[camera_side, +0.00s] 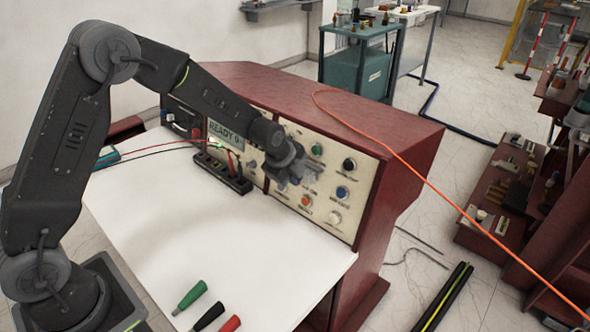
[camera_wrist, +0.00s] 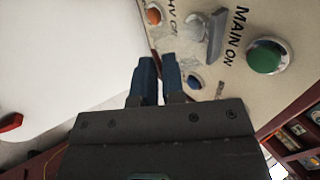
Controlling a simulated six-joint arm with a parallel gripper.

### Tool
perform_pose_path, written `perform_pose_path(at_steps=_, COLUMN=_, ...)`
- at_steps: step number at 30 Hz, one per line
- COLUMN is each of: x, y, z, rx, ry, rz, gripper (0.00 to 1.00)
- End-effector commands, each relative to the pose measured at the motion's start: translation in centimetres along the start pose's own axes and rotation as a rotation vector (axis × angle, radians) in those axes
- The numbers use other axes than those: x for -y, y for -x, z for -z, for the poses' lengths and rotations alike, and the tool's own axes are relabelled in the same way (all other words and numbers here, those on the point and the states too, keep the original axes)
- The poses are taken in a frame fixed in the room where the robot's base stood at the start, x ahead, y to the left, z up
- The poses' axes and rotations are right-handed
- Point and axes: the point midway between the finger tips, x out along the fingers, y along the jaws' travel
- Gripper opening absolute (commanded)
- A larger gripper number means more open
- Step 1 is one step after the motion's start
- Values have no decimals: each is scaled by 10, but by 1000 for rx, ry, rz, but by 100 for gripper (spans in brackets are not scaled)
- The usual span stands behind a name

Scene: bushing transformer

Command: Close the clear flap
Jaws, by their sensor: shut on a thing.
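My gripper (camera_side: 287,180) is in front of the right half of the cream control panel in the side view. In the wrist view its two blue fingers (camera_wrist: 159,72) are close together with a narrow gap. What is between them is too small to make out. A grey, see-through plate that looks like the clear flap (camera_wrist: 215,36) stands out from the panel beside a grey round control (camera_wrist: 193,25). It is to the right of the fingertips and looks apart from them.
A green button (camera_wrist: 266,55) by "MAIN ON", an orange button (camera_wrist: 153,16) and a blue one (camera_wrist: 193,82) surround the spot. The red console (camera_side: 400,133) carries an orange cable (camera_side: 396,155). The white worktop (camera_side: 170,225) is mostly clear, with colored plugs (camera_side: 208,316) at the front.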

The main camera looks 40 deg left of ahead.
Motion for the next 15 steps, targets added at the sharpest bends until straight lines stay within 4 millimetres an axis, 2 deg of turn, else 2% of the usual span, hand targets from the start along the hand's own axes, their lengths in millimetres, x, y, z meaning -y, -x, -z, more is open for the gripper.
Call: perform_pose_path(at_steps=15, x=-15, y=-30, z=0, rx=0, ry=0, rz=490, gripper=0)
